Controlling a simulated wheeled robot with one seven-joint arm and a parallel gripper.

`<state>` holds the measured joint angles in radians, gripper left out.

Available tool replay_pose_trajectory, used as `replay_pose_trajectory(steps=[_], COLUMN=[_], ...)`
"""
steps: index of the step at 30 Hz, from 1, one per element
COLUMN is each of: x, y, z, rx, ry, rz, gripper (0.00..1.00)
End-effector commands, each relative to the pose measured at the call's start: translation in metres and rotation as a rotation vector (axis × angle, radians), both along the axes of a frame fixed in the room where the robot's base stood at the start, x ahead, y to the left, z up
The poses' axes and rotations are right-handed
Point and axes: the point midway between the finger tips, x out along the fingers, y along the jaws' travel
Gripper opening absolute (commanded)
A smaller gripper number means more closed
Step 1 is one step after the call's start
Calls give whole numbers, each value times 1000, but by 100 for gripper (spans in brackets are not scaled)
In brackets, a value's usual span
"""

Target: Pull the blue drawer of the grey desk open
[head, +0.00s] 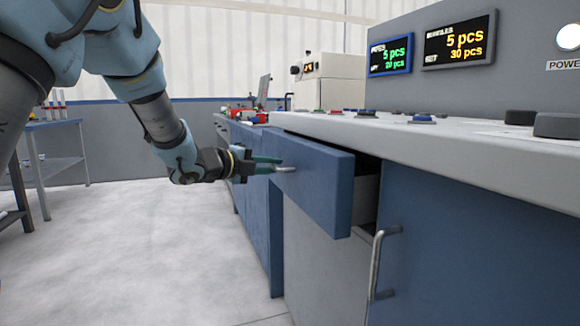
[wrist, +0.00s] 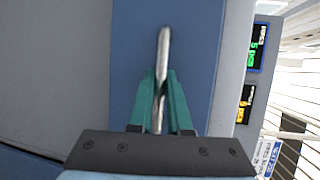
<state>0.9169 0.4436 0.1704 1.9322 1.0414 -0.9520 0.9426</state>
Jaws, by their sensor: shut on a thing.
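The blue drawer (head: 318,185) of the grey desk (head: 440,143) stands partly open. Its front is pulled out from the cabinet and a grey drawer side (head: 366,190) shows behind it. My gripper (head: 274,165) is at the drawer front, with its green fingers around the metal handle. In the wrist view my gripper (wrist: 160,100) is shut on the handle (wrist: 162,60), which runs between the two green fingers. The blue drawer front (wrist: 195,50) fills the area behind it. The drawer's inside is mostly hidden.
A cabinet door with a metal handle (head: 377,262) is to the right, below the desk top. Buttons (head: 422,118) and display screens (head: 459,42) are on the desk. A side table (head: 55,150) stands at the left. The floor (head: 150,250) in front is clear.

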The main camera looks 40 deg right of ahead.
Motion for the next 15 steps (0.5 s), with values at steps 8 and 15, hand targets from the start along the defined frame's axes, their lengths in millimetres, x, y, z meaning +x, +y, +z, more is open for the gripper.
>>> replay_pose_trajectory(steps=[8, 15], x=[28, 45], y=[70, 116], z=[-1, -1], rx=[2, 2], ry=[1, 0], rz=[5, 3], gripper=[0, 0])
